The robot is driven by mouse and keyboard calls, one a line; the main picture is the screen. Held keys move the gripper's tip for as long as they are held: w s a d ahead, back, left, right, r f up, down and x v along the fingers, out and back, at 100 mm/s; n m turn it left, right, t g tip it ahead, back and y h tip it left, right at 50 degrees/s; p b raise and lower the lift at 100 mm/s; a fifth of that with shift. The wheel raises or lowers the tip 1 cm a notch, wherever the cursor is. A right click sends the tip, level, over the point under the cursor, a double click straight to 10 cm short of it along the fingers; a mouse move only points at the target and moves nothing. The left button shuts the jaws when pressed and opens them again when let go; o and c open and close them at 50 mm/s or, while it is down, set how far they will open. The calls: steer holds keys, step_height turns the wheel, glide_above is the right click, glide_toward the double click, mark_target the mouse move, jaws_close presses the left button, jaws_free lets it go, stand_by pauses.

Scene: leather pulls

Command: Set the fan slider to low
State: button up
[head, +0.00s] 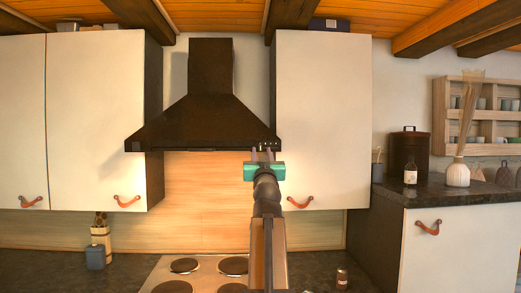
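The dark brown range hood (207,117) hangs on the back wall between the white upper cabinets. Small light controls (263,148) show at the right end of its front lower edge. I cannot tell which one is the fan slider or where it is set. My gripper (262,153), with a green body, is raised in front of that right end. Its two fingers point up and toward the hood and stand apart, with the controls showing between them. I cannot tell whether a finger touches the hood. The fingers and green body hide part of that edge.
The right upper cabinet (322,110) stands close beside the hood's right end, with a leather pull (300,203) near my gripper. Below is a hob (207,270) with several plates. A small jar (342,278) stands on the counter to the right.

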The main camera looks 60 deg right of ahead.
mark_target(260, 148)
steer(key=shift+p+x, duration=0.3)
steer(key=shift+x, duration=1.15)
jaws_close()
